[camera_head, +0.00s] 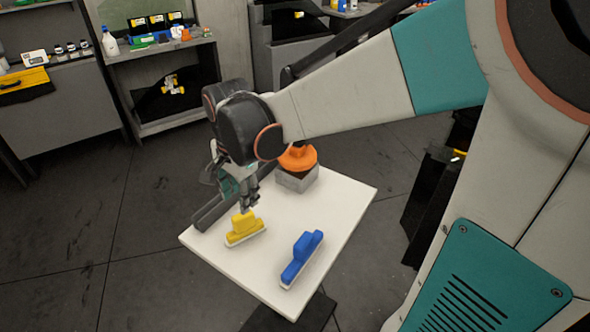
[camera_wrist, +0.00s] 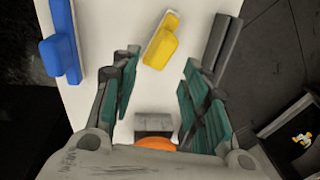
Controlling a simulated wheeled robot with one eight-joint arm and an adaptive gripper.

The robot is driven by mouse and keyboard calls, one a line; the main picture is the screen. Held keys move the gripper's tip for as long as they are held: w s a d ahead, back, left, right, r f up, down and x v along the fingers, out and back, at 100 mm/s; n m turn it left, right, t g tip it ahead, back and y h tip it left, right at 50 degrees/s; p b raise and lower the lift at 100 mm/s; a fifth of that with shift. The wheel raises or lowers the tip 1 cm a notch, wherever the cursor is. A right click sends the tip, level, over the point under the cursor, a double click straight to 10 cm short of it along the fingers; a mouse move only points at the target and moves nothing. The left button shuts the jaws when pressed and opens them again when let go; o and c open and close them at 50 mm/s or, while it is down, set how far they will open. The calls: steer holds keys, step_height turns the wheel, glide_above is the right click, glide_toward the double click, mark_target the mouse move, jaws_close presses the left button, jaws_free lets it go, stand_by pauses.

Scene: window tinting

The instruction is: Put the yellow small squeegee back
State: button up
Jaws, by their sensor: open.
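The yellow small squeegee (camera_head: 243,226) lies on the white table near its left edge, with a pale strip along its lower side. It also shows in the wrist view (camera_wrist: 159,45), just beyond and between my fingers. My gripper (camera_head: 249,203) is directly above or just behind the yellow squeegee in the head view. In the wrist view the fingers of my gripper (camera_wrist: 157,75) are spread wide with nothing between the tips. I cannot tell whether a finger touches the squeegee.
A blue squeegee (camera_head: 303,257) lies on the white table (camera_head: 338,222). An orange-topped grey block (camera_head: 298,168) stands at the back. A dark grey bar (camera_head: 214,208) lies along the left edge. Shelves with bottles (camera_head: 109,42) stand behind.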

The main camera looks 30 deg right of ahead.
steer(key=s+r+n+t, duration=0.3)
steer(key=s+n, duration=0.3)
steer(key=n, duration=0.1)
steer(key=s+r+n+t, duration=0.3)
steer(key=s+n, duration=0.4)
steer(key=shift+d+n, duration=0.2)
steer(key=shift+n, duration=0.2)
stand_by(0.5)
